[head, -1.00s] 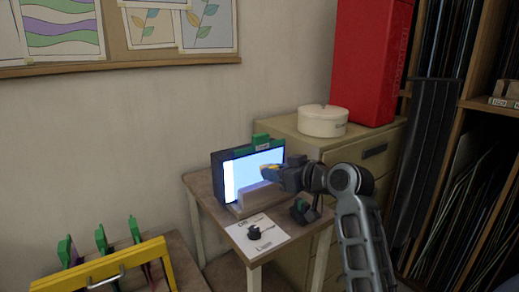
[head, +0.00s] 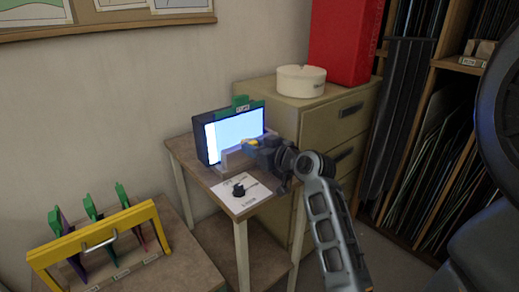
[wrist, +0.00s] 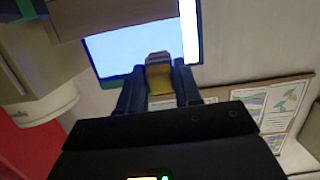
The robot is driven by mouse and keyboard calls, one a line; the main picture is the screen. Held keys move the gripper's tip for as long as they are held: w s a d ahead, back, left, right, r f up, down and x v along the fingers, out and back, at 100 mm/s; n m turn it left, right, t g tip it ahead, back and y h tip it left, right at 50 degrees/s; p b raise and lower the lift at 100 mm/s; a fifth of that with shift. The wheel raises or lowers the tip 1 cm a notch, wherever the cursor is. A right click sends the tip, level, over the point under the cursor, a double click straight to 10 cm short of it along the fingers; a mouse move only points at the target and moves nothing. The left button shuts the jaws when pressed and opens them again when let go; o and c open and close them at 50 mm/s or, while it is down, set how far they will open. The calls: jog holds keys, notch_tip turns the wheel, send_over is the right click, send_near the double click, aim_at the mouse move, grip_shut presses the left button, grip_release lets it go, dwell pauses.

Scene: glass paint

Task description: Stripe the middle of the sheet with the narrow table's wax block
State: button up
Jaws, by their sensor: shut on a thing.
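My gripper (head: 256,145) is shut on the wax block (wrist: 159,74), a small yellow block with darker bands. The block shows only as a yellow bit (head: 248,144) in the head view. It is held in front of the right part of the lit, pale blue sheet (head: 232,131), which stands upright in a dark frame on the narrow table (head: 184,150). A whiter strip runs down the sheet's left side in the head view, and on the right in the wrist view. I cannot tell whether the block touches the sheet.
A pale ledge (head: 233,160) stands before the sheet, and a green clip (head: 240,103) sits on top. A white card (head: 256,196) with a dark knob (head: 238,190) lies in front. A beige cabinet (head: 300,125) stands at right, a yellow rack (head: 60,250) at lower left.

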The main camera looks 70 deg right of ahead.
dwell(0.3)
jog(key=shift+w+d+f+b, duration=0.45)
jog(key=shift+w+b, duration=0.25)
jog(key=shift+b, duration=0.5)
jog(key=w+b, duration=0.1)
jog(key=w+d+t+b, duration=0.1)
jog(key=b, duration=0.1)
jog(key=shift+w+d+f+h+b, duration=0.2)
jog(key=shift+d+h+b, duration=0.05)
jog(key=shift+h+b, duration=0.05)
jog(key=w+b, duration=0.1)
jog(key=w+d+b, duration=0.1)
jog(key=shift+d+t+h+b, duration=0.1)
jog(key=shift+t+h+b, duration=0.2)
jog(key=shift+h+b, duration=0.1)
jog(key=shift+r, duration=0.1)
jog(key=shift+x, duration=1.05)
